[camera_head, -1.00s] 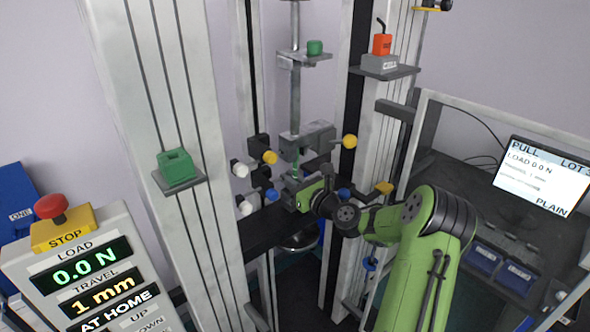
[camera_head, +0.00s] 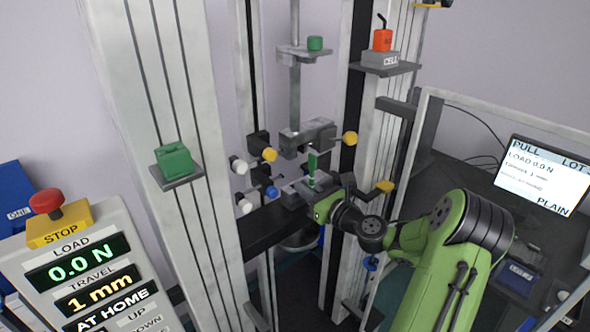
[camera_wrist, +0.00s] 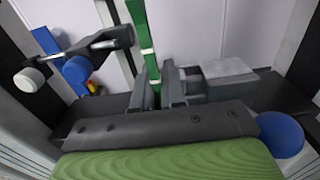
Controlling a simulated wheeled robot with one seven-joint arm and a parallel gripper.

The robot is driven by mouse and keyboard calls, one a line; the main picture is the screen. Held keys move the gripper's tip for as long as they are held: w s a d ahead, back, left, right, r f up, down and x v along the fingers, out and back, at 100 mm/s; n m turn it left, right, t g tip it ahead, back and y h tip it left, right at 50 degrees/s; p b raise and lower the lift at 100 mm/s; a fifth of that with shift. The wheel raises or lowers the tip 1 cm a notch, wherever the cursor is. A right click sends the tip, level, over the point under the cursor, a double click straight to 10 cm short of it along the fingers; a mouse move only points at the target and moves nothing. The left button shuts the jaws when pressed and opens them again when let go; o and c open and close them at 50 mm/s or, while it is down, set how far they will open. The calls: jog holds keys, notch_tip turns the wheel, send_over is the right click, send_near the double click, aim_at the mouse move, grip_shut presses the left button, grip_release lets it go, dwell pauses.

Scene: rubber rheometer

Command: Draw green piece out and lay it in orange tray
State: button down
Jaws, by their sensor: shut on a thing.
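The green piece (camera_head: 312,163) is a narrow upright strip, slightly tilted, in the middle of the head view. In the wrist view the strip (camera_wrist: 147,37) runs from the top edge down between my fingers. My gripper (camera_head: 312,185) is shut on its lower part; the wrist view shows the two fingers (camera_wrist: 157,88) on either side of it. The strip's top is just below the grey upper clamp (camera_head: 306,135) of the test machine; I cannot tell whether they touch. The orange tray is not in view.
White, blue and yellow clamp knobs (camera_head: 269,154) stick out close left of my gripper. A machine column (camera_head: 150,100) stands at left, with a green block (camera_head: 174,160) on a shelf. A screen (camera_head: 541,175) and blue boxes (camera_head: 519,277) are at right.

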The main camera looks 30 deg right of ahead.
jog(key=shift+s+d, duration=0.2)
jog(key=shift+s, duration=1.25)
jog(key=shift+s+d, duration=0.2)
jog(key=shift+s, duration=1.25)
